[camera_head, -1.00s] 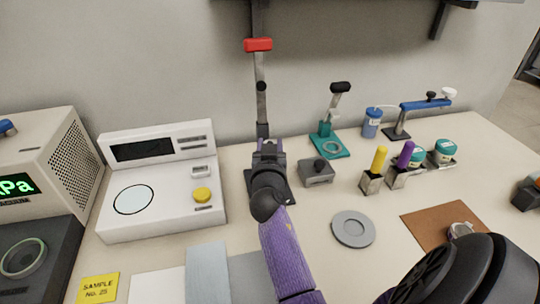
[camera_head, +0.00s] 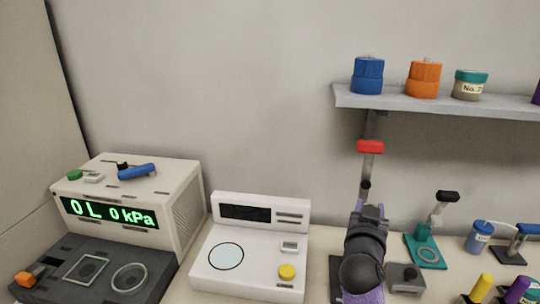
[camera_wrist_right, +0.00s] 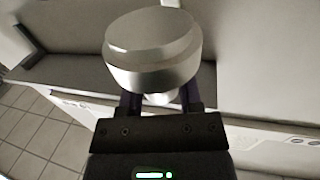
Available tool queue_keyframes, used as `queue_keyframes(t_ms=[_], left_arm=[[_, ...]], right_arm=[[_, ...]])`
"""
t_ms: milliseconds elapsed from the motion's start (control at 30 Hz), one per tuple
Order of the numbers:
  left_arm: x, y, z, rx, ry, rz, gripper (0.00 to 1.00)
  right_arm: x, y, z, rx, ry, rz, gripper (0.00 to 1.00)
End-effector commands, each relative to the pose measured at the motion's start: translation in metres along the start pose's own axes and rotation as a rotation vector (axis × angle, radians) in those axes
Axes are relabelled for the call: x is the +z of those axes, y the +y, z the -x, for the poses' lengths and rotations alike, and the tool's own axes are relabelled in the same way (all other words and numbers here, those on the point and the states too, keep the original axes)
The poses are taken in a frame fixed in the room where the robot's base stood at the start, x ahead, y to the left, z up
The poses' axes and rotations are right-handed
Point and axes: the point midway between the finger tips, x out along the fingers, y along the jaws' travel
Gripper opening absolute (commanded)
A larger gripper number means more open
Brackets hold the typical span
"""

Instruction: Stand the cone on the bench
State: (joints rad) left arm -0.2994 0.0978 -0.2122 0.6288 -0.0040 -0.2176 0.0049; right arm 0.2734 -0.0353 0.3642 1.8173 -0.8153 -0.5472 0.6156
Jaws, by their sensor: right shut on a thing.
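In the right wrist view the cone (camera_wrist_right: 152,50), a silver-grey metal piece with a wide round body and a narrow stem, sits between my right gripper's fingers (camera_wrist_right: 160,97). The jaws are shut on it by the stem, and its wide end is toward the camera. In the head view my right gripper (camera_head: 367,210) is raised in front of the upright stand, seen from behind. The cone is hidden there. The bench (camera_head: 322,265) is pale, and only part of it shows. My left gripper is in neither view.
A stand with a red clamp (camera_head: 370,146) rises beyond my gripper. A grey shelf (camera_head: 440,101) with several jars hangs above. A white instrument (camera_head: 250,212) stands left of my arm. A grey block (camera_head: 405,279) and a teal stand (camera_head: 424,252) are to the right.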

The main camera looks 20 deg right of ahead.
Motion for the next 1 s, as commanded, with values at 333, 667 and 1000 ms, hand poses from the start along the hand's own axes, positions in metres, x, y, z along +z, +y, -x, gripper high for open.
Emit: queue_keyframes(t_ms=[333, 667, 1000], left_arm=[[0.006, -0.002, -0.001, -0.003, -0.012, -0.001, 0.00], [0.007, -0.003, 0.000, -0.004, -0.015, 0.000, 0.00], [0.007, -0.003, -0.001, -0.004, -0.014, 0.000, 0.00]], right_arm=[[0.021, -0.063, 0.123, -0.445, -0.005, 0.001, 0.00], [0.021, -0.088, 0.225, -0.740, 0.002, 0.002, 0.00], [0.018, -0.093, 0.230, -0.806, 0.007, 0.002, 0.00]])
